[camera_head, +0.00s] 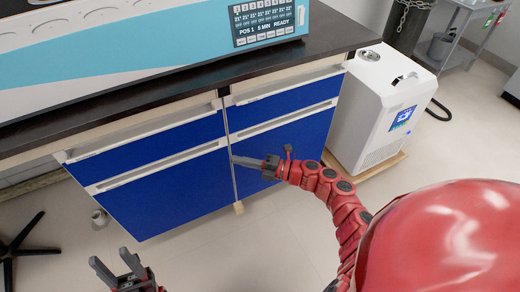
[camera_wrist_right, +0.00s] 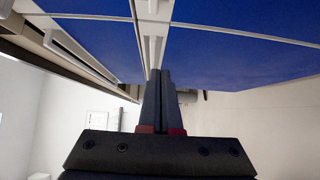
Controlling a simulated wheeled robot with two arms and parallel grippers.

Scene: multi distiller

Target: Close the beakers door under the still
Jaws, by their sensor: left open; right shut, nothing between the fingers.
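The still (camera_head: 160,40), a light-blue and white machine with a display, stands on the dark counter. Under it are blue cabinet fronts: a left lower front (camera_head: 165,195) and a right lower front (camera_head: 300,140), each below a drawer front with a pale handle strip. No beaker label is legible, and I cannot tell if either lower front is slightly ajar. My right gripper (camera_head: 236,160) is shut and empty, its tips at the vertical seam between the fronts; in the right wrist view its fingers (camera_wrist_right: 160,75) point at that seam. My left gripper (camera_head: 115,265) is open and empty, low in front of the left front.
Black stand legs (camera_head: 15,245) are at the far left. The pale floor before the cabinets is mostly clear.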

